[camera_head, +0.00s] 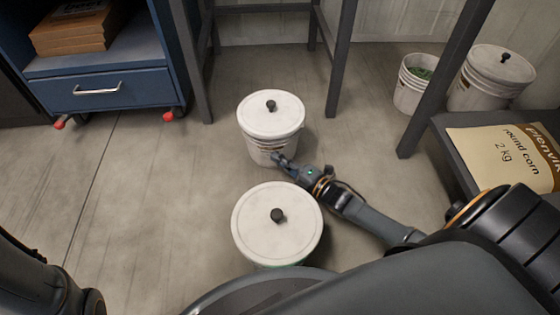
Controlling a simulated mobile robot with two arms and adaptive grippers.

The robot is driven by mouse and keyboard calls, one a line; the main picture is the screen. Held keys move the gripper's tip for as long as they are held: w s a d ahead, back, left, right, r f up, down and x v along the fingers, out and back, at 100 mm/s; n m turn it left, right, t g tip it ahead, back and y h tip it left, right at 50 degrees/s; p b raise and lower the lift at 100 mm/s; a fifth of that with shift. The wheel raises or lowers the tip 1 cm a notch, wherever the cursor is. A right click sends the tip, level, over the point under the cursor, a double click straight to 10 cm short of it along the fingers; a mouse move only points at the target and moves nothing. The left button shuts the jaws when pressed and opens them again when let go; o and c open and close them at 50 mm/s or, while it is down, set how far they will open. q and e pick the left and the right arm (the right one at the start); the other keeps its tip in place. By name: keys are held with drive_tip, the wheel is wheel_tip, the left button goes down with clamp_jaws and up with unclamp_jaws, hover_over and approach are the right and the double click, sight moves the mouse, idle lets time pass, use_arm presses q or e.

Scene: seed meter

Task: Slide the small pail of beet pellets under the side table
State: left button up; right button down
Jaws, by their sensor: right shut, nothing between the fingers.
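A white pail with a lid and black knob (271,113) stands on the floor in front of the dark-legged table (342,55). A second white lidded pail (277,222) stands nearer to me. I cannot read which pail holds beet pellets. My right gripper (279,159) is shut and empty, its tips low at the front right side of the farther pail, at or very near its wall; contact cannot be told. My left gripper is out of view; only part of my left arm shows at lower left.
The floor between the table's legs looks clear. A blue drawer cabinet (110,92) on red casters stands left. At right are an open pail with green contents (413,88), another lidded pail (490,82), and a round corn bag (500,155) on a dark bench (452,137).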

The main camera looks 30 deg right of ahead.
drive_tip(key=w+d+b, duration=0.1)
drive_tip(key=w, duration=0.1)
drive_tip(key=w+d+b, duration=0.1)
drive_tip(key=w, duration=0.1)
drive_tip(key=w+d+b, duration=0.1)
drive_tip(key=w, duration=0.1)
drive_tip(key=shift+w+d+f, duration=0.15)
drive_tip(key=shift+w+f, duration=0.05)
drive_tip(key=shift+w, duration=0.2)
drive_tip(key=w+d, duration=0.1)
drive_tip(key=w, duration=0.2)
drive_tip(key=w+d, duration=0.2)
drive_tip(key=w, duration=0.2)
drive_tip(key=w+d, duration=0.2)
drive_tip(key=w, duration=0.1)
drive_tip(key=shift+w+r, duration=0.15)
drive_tip(key=shift+r, duration=0.05)
